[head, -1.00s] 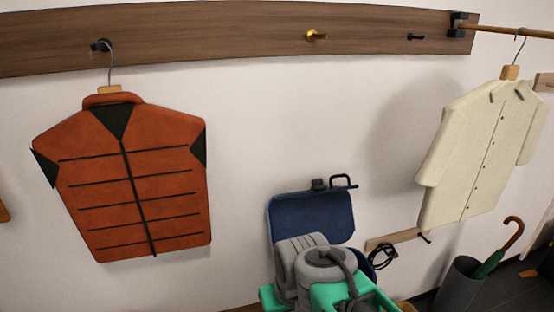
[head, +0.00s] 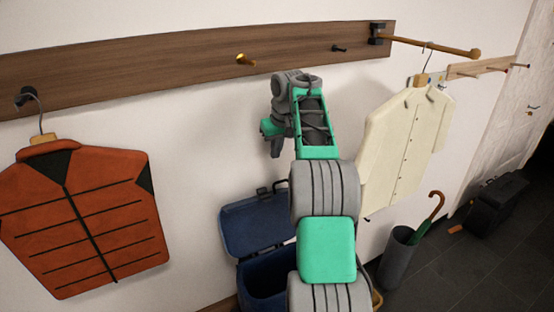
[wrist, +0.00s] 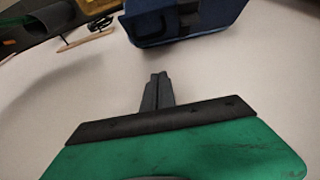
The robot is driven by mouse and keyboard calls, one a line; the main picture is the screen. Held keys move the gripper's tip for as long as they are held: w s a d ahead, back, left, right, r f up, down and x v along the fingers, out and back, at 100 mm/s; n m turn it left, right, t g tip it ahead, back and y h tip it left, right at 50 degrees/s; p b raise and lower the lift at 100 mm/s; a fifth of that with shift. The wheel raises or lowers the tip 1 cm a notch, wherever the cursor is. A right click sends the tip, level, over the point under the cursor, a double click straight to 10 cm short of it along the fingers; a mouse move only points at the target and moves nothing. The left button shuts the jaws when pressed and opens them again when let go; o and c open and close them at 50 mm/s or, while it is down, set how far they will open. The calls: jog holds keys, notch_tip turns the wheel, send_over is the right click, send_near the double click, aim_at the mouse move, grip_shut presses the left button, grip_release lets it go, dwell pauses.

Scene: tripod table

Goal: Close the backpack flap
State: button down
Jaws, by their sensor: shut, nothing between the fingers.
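The dark blue backpack (head: 250,268) sits low against the wall, partly hidden behind my arm. Its flap (head: 256,222) stands raised and open, leaning back toward the wall, and the dark inside shows below it. My gripper (head: 276,148) is above the flap, near the wall, with its fingers together and empty. In the wrist view the closed fingers (wrist: 157,90) point toward the blue backpack (wrist: 190,22) at the top, with a gap of bare wall between them.
An orange vest (head: 85,215) hangs at left and a cream coat (head: 405,145) at right. A wooden rail (head: 180,60) with pegs runs above my gripper. A grey bin (head: 397,258) with an umbrella (head: 428,215) stands right of my arm. A dark case (head: 497,203) is farther right.

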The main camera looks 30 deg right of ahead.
aim_at(272, 169)
jog(key=x, duration=0.9)
jog(key=shift+f, duration=0.1)
jog(key=s, duration=0.4)
jog(key=shift+a+r, duration=0.25)
jog(key=shift+r, duration=0.1)
jog(key=shift+f, duration=0.15)
jog(key=shift+s, duration=0.1)
